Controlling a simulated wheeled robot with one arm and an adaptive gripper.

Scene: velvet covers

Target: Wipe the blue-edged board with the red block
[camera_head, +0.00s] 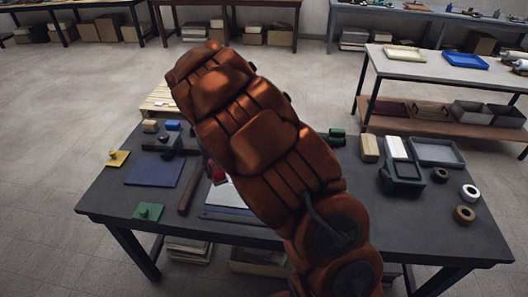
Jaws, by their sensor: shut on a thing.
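The blue-edged board (226,196) lies on the dark table, pale on top, with its right part hidden behind my arm. The red block (217,174) shows as a small red patch at the arm's left side, over or at the board's far left part. My gripper (208,164) is mostly hidden behind the arm; only a sliver shows by the red block, and it is shut on the block. I cannot tell whether the block touches the board.
A hammer (189,192) lies just left of the board, with a blue mat (154,172) beyond it. A yellow trowel-like tool (117,158) and a green one (148,211) are at the left. A green tray (403,181), blocks and tape rolls (464,214) stand right.

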